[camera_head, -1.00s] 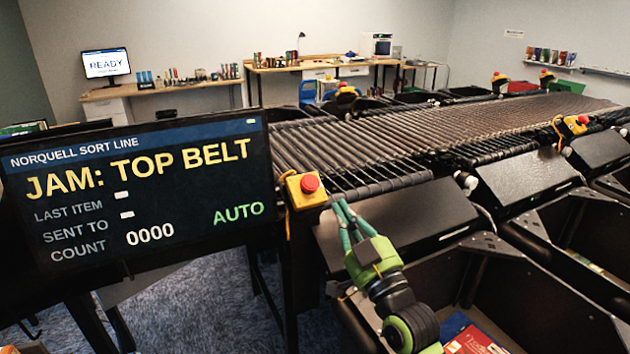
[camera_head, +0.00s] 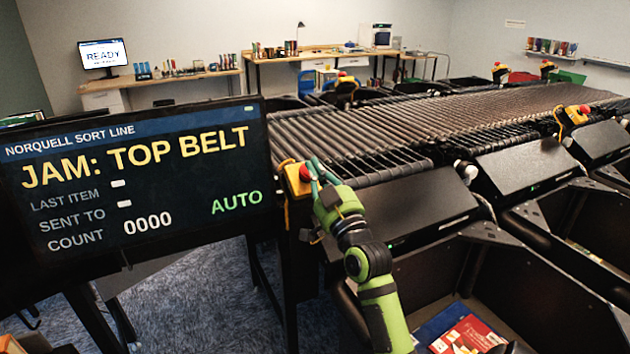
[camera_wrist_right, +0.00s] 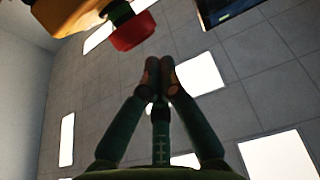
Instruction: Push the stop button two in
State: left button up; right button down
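The nearest stop button (camera_head: 304,173) is a red mushroom on a yellow box at the front corner of the roller line, beside the screen. No number is readable on it. In the right wrist view the red button (camera_wrist_right: 132,31) is just above and left of the fingertips, with a gap visible. My right gripper (camera_head: 316,172) overlaps the button's right side in the head view; in the wrist view (camera_wrist_right: 160,76) its fingertips are together and empty. Contact cannot be told from the head view. My left gripper is out of view.
The screen (camera_head: 130,235) reads "JAM: TOP BELT", "AUTO" and "0000". The roller conveyor (camera_head: 410,127) runs to the back right. Another yellow-and-red stop button (camera_head: 576,114) sits farther along it, with more behind. Dark bins line the near side; one holds red and blue items (camera_head: 470,335).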

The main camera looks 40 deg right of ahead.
jog(key=shift+w+f, duration=0.25)
jog(key=shift+f, duration=0.1)
